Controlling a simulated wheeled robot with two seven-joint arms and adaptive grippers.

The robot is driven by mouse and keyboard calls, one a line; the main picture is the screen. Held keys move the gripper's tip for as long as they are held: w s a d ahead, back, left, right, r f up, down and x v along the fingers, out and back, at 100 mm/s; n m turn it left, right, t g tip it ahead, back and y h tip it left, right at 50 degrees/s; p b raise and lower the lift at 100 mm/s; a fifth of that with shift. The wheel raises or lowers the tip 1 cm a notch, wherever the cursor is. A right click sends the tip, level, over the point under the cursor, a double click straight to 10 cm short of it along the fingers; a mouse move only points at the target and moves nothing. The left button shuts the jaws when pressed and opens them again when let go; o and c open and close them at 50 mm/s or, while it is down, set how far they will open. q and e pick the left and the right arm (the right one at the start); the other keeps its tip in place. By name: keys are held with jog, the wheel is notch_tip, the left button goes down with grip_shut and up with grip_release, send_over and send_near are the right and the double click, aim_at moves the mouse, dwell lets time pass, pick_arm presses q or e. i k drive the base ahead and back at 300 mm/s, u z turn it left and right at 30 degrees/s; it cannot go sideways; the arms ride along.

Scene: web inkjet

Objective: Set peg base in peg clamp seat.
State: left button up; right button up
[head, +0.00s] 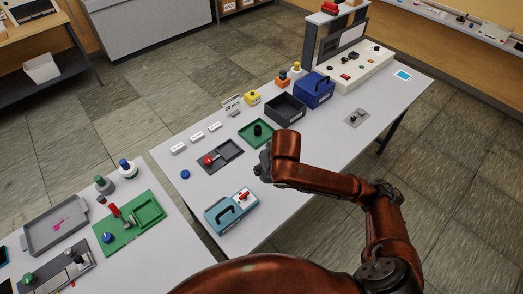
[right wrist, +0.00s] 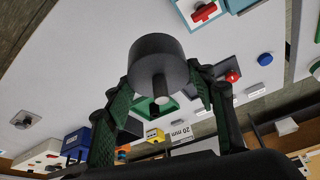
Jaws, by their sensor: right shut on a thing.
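My right gripper (right wrist: 160,78) is shut on a dark grey round piece with a thin shaft, which looks like the peg base (right wrist: 157,55). The wide disc sits between the fingertips and the shaft points back towards the wrist camera. In the head view my right gripper (head: 264,161) hangs over the near side of the table, and its fingers and load are mostly hidden. Beyond it lies a green tray (head: 246,135) with a black cylinder (head: 257,130). A grey plate with a dark knob (head: 355,118) lies to the right. I cannot tell which is the peg clamp seat. My left gripper is out of view.
A grey tray with a red knob (head: 220,153) lies left of the gripper, and a teal box (head: 232,210) nearer. A black bin (head: 286,111) and blue box (head: 315,90) stand behind. The table right of the arm is mostly clear.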

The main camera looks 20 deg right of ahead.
aim_at(228, 150)
jog(key=u, duration=3.65)
jog(key=k, duration=1.4)
jog(key=z, duration=1.85)
